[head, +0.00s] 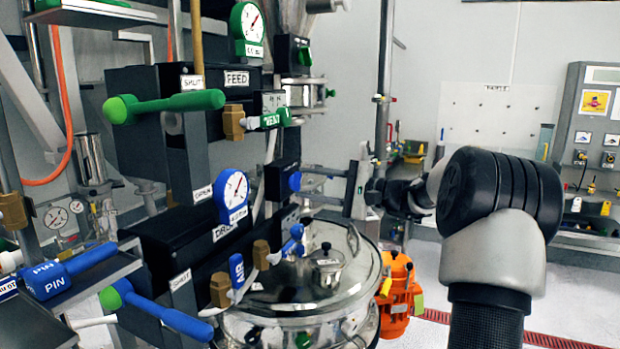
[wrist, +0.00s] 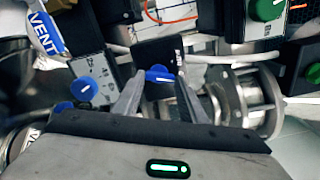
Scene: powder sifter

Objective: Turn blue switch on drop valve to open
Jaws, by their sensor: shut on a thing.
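The blue switch (head: 294,181) is a small round knob on the side of a black box (head: 281,181), right of the drop valve's blue-rimmed gauge (head: 232,190). In the wrist view the blue switch (wrist: 159,73) shows between my fingertips, with a white mark lying roughly level across it. My gripper (head: 301,181) reaches in from the right, its fingers at the knob. In the wrist view my gripper (wrist: 157,88) is shut on the blue switch, one finger on each side. The black box (wrist: 158,52) lies just behind the knob.
Another blue knob (wrist: 83,89) and a blue VENT handle (wrist: 45,34) are close on the left. A green knob (wrist: 267,9) sits on a box at upper right. A steel lidded vessel (head: 318,285) stands below my gripper. Blue lever (head: 165,314) and green lever (head: 165,105) stick out at left.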

